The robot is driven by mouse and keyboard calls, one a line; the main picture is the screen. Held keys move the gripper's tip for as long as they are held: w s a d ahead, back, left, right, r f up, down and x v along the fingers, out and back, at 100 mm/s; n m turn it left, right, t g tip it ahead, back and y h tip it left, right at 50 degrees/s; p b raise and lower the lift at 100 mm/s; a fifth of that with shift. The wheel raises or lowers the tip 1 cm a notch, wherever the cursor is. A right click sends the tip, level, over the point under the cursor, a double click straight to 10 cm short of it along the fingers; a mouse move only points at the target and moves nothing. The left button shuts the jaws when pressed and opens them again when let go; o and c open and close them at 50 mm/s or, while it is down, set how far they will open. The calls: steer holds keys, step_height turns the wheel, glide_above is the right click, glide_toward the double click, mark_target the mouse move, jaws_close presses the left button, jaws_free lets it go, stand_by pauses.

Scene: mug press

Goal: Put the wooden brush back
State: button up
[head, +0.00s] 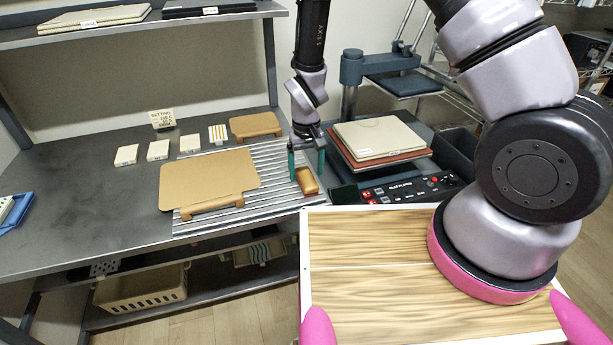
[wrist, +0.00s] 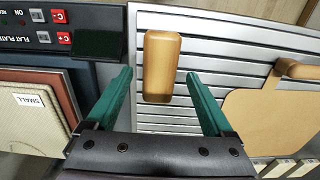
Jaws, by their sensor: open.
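The wooden brush (head: 308,182) is a small brown block with rounded edges. It lies on the right end of the grey slatted panel (head: 270,160) on the bench, beside the press. In the wrist view the brush (wrist: 161,62) lies lengthwise between and beyond the teal fingertips, with slats visible on both sides. My gripper (head: 307,169) is open and points down over the brush, one finger toward each side. It also shows in the wrist view (wrist: 159,76), empty. I cannot tell whether the fingertips are above the brush or level with it.
A tan board with a handle (head: 208,178) lies on the panel to the left. A smaller brown handled piece (head: 255,125) is behind. The flat press (head: 380,140) with its control panel (head: 405,189) stands close on the right. Small white boxes (head: 158,150) line the bench.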

step_height(320, 180, up, 10)
steer(key=f, duration=0.1)
step_height(320, 180, up, 10)
steer(key=m+y, duration=0.1)
glide_above(306, 177)
steer(key=w+d, duration=0.2)
steer(key=d, duration=0.2)
steer(key=d+r+m+t+y, duration=0.1)
steer(key=d+r, duration=0.2)
steer(key=r, duration=0.3)
steer(key=d+r+m+t, duration=0.1)
steer(key=d+r+t, duration=0.1)
steer(key=d+r, duration=0.3)
steer(key=s+d+r+m+t, duration=0.4)
steer(key=s+d+r, duration=0.7)
steer(key=s+r, duration=0.3)
steer(key=shift+r, duration=0.7)
steer(key=shift+a, duration=0.1)
